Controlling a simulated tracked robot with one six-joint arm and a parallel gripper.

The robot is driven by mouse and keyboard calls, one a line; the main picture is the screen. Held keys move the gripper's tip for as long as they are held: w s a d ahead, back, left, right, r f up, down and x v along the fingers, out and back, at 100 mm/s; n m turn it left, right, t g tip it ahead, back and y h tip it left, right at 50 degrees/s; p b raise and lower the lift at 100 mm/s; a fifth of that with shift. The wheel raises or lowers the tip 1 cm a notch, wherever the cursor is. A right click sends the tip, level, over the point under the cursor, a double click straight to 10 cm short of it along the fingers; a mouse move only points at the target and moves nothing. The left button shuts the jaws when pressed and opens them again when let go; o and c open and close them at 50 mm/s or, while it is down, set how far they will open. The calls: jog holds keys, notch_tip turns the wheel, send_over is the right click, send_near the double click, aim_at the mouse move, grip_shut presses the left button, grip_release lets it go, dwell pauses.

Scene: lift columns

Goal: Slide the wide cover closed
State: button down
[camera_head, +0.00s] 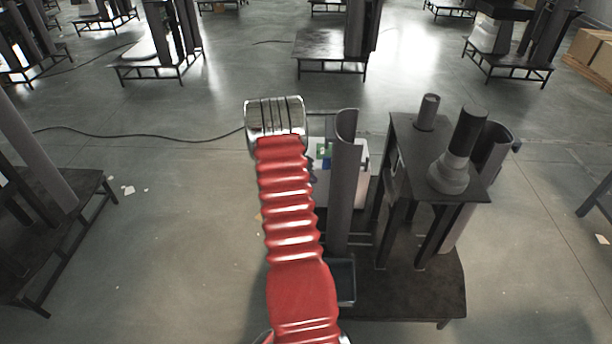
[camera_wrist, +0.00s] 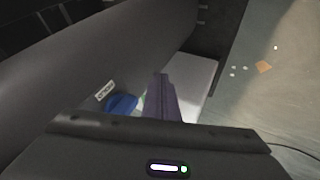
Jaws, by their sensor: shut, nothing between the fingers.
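A tall dark grey curved cover (camera_head: 343,185) stands upright on the near workstation, just right of my red arm. In the wrist view a broad dark grey curved surface (camera_wrist: 90,65) fills the upper left, beside my gripper; I take it for the same cover. A second curved cover (camera_head: 492,150) stands at the station's right side; I cannot tell which is the wide one. My gripper (camera_wrist: 163,78) shows in the wrist view with its fingers together and empty. Whether it touches the cover is unclear. In the head view my arm hides the fingers.
A white box (camera_head: 360,165) with green and blue items stands behind the left cover. A dark frame (camera_head: 400,150) carries a stepped cylinder (camera_head: 452,170) and a short post (camera_head: 427,112). A black cable (camera_head: 140,138) crosses the floor. Open floor (camera_head: 180,240) lies left.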

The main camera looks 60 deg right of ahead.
jog(key=shift+s+d+f, duration=0.3)
jog(key=shift+s+d, duration=0.2)
jog(key=shift+s, duration=0.2)
jog(key=shift+s+d+f, duration=0.3)
jog(key=shift+s+d, duration=0.25)
jog(key=shift+s, duration=0.1)
jog(key=shift+s+d+f, duration=0.3)
jog(key=shift+s+d, duration=0.2)
jog(key=shift+s, duration=0.2)
